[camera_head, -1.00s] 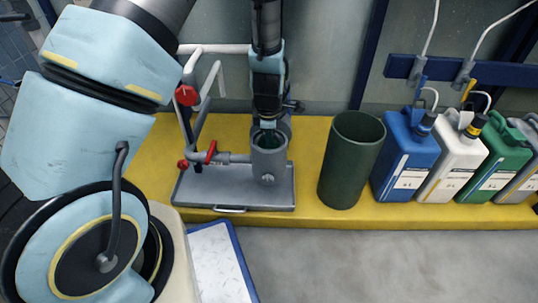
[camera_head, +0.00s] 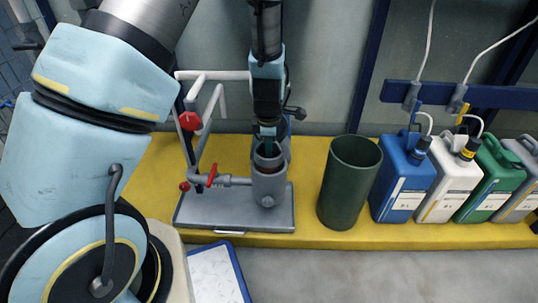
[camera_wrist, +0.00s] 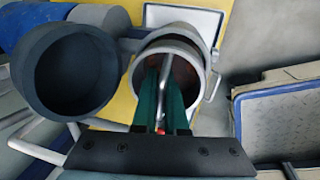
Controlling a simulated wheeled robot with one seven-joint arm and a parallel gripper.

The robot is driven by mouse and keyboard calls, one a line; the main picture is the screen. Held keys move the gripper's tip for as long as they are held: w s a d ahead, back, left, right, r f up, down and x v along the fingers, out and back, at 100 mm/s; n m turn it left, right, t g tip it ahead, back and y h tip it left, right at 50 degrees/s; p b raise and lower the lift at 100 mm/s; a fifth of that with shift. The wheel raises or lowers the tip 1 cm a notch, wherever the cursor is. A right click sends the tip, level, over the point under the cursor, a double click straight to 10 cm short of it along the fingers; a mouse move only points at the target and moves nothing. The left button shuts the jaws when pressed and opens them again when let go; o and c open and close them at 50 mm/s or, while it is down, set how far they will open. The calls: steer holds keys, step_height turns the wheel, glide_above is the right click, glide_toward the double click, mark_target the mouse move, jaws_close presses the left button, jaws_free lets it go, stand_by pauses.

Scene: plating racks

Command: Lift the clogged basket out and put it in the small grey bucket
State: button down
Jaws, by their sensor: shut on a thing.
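A grey upright cylindrical housing (camera_head: 268,190) stands on a grey tray. My gripper (camera_head: 268,149) points down over its mouth. In the wrist view, my gripper (camera_wrist: 163,110) is shut on the thin metal handle of the basket (camera_wrist: 183,75). The basket's brownish inside shows within the housing's round mouth; how far it is lifted is hard to tell. The small grey bucket (camera_wrist: 75,75), dark slate and round, stands beside the housing in the wrist view. It looks empty. In the head view it is mostly hidden behind the housing and gripper.
A tall dark green bin (camera_head: 348,185) stands right of the housing. Blue, white, green and grey jugs line up further right. Pipes with red valve handles (camera_head: 190,121) stand close on the left. A blue-edged white board (camera_head: 217,275) lies in front.

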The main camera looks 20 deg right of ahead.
step_height(320, 180, up, 12)
steer(key=p, duration=0.5)
steer(key=shift+r, duration=0.1)
step_height(320, 180, down, 4)
steer(key=shift+f+b, duration=0.25)
steer(key=shift+b, duration=0.85)
steer(key=shift+s, duration=0.15)
stand_by(1.2)
